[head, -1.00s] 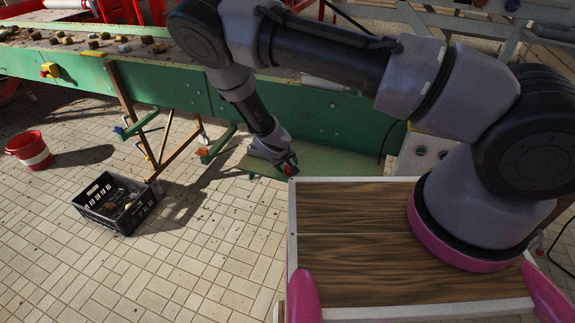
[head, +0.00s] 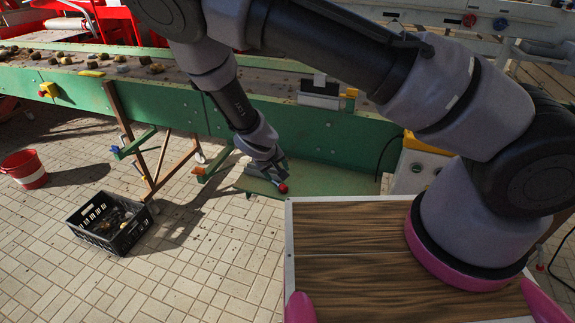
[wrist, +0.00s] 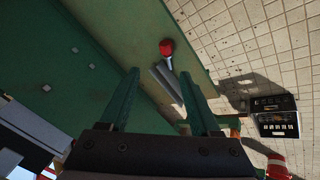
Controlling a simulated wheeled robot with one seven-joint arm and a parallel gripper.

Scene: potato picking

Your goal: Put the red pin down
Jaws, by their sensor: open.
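The red pin (wrist: 167,48) shows its round red head in the wrist view, against the green ledge (wrist: 205,72), with grey bar-like parts behind it. Its red head also shows in the head view (head: 283,188), at the tip of my gripper (head: 275,176), over the green ledge (head: 325,180) beside the conveyor. In the wrist view my gripper (wrist: 160,73) is open, its two green fingers spread apart. The red head lies just beyond the fingertips, between their lines. I cannot tell whether the pin touches the ledge.
A black crate (head: 128,234) with dark contents stands on the tiled floor at left, and a red bucket (head: 27,172) farther left. The green conveyor (head: 70,92) carries potatoes. My wood-topped deck is at front right. Floor between crate and deck is clear.

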